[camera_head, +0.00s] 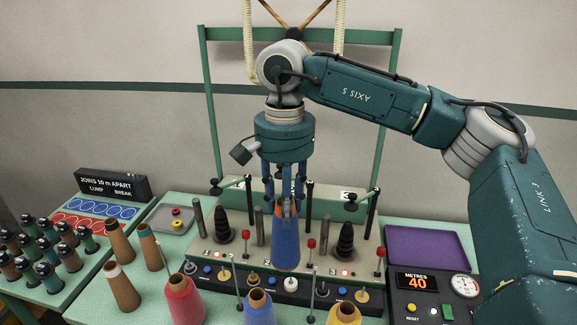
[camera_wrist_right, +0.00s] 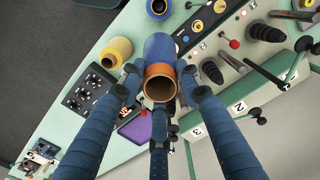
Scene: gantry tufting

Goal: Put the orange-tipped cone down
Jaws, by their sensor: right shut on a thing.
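My right gripper (camera_head: 285,198) points down over the machine in the middle and is shut on a blue cone (camera_head: 286,247). In the right wrist view the gripper's fingers (camera_wrist_right: 160,88) close around the narrow orange tip (camera_wrist_right: 160,82) of this cone, and its blue body (camera_wrist_right: 160,47) extends beyond them. The cone hangs roughly upright in front of the machine's panel (camera_head: 325,276), between two black stepped spindles, left (camera_head: 224,222) and right (camera_head: 346,242). Whether its base touches anything is unclear. My left gripper is not in view.
A red cone (camera_head: 185,300), another blue cone (camera_head: 258,309) and a yellow cone (camera_head: 344,314) stand along the front. Several bare brown cones (camera_head: 118,241) stand left. Thin posts with red knobs (camera_head: 311,243) rise nearby. A purple tray (camera_head: 427,250) lies right.

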